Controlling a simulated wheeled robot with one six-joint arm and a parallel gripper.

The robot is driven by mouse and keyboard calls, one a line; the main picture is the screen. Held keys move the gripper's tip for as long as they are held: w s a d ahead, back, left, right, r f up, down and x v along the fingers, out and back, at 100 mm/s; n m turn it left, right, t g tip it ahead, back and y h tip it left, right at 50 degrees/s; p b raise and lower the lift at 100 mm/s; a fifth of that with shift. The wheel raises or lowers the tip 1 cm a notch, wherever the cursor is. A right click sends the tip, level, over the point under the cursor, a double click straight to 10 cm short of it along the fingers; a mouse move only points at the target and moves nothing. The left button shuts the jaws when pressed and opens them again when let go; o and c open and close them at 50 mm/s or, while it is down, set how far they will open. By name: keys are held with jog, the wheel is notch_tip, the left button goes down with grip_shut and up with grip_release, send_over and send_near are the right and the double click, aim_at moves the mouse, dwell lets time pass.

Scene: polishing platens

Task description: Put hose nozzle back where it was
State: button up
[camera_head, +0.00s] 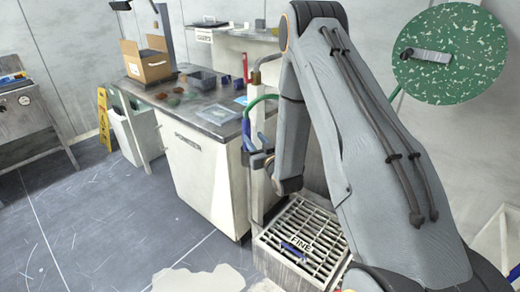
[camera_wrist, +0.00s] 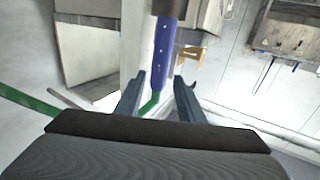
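The hose nozzle (camera_wrist: 164,50) is a blue-violet, dotted tube, upright in the wrist view, with a grey-brown piece at its upper end. The green hose (camera_wrist: 149,104) joins its lower end. My gripper (camera_wrist: 160,76) has its two fingers apart, one on each side of the nozzle's lower part. A gap shows at the left finger; contact at the right finger is unclear. In the head view, the blue nozzle (camera_head: 245,127) stands beside a pale post, with the green hose (camera_head: 262,98) curving above. My gripper (camera_head: 262,160) is at the post, partly hidden by my arm.
A grey-topped bench (camera_head: 213,129) with a cardboard box (camera_head: 146,66) and small parts stands left of the post. A floor grate (camera_head: 301,240) marked FINE lies below my arm. A yellow sign (camera_head: 104,118) stands at left. Open floor (camera_head: 100,225) lies in front of the bench.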

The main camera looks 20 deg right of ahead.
jog(key=s+a+r+g+h, duration=0.1)
jog(key=s+g, duration=0.7)
jog(key=s, duration=1)
jog(key=s+a+r+m+g+h+b, duration=0.1)
jog(key=s+r+g, duration=0.3)
jog(key=s, duration=1.4)
jog(key=a+g, duration=0.1)
jog(key=g, duration=0.3)
jog(key=shift+r+g, duration=0.15)
jog(key=shift+g, duration=0.25)
jog(key=shift+c, duration=0.5)
